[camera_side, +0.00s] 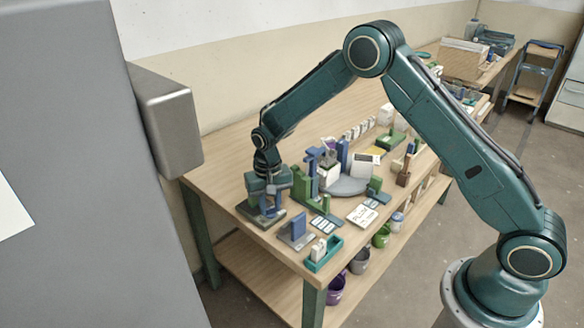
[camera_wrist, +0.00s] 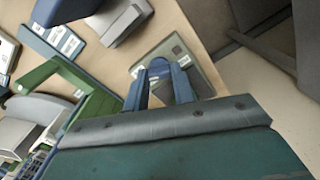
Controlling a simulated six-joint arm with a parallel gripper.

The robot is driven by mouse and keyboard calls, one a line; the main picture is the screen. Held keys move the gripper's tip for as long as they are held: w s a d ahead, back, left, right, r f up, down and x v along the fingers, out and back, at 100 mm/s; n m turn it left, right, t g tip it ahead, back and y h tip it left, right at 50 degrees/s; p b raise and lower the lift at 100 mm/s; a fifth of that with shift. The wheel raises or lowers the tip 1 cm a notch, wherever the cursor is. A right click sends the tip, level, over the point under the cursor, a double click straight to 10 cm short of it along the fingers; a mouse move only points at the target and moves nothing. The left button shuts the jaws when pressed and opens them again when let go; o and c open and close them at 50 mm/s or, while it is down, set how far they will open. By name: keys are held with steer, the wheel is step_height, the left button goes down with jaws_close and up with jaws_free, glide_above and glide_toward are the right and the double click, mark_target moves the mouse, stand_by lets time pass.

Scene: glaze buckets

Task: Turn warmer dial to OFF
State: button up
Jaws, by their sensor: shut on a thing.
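The warmer (camera_side: 262,217) is a low grey-green plate at the near left corner of the table. It also shows in the wrist view (camera_wrist: 203,67) as a pale plate with small labels. My gripper (camera_side: 267,196) reaches down over it from above. In the wrist view my gripper (camera_wrist: 162,88) has its two blue fingers closed in around a small blue rounded piece (camera_wrist: 159,66) on the plate, which looks like the dial. The fingers hide most of it. The dial's pointer and the label wording cannot be read.
A blue block on a grey base (camera_side: 297,231) and a teal tray (camera_side: 322,254) stand close by along the front edge. Green upright stands and a round grey turntable (camera_side: 345,185) are to the right. Buckets (camera_side: 359,262) sit on the lower shelf.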

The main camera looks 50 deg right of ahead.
mark_target(270, 208)
steer(key=o, duration=1)
steer(key=shift+r, duration=0.1)
step_height(270, 208, up, 14)
steer(key=shift+f, duration=0.15)
stand_by(0.5)
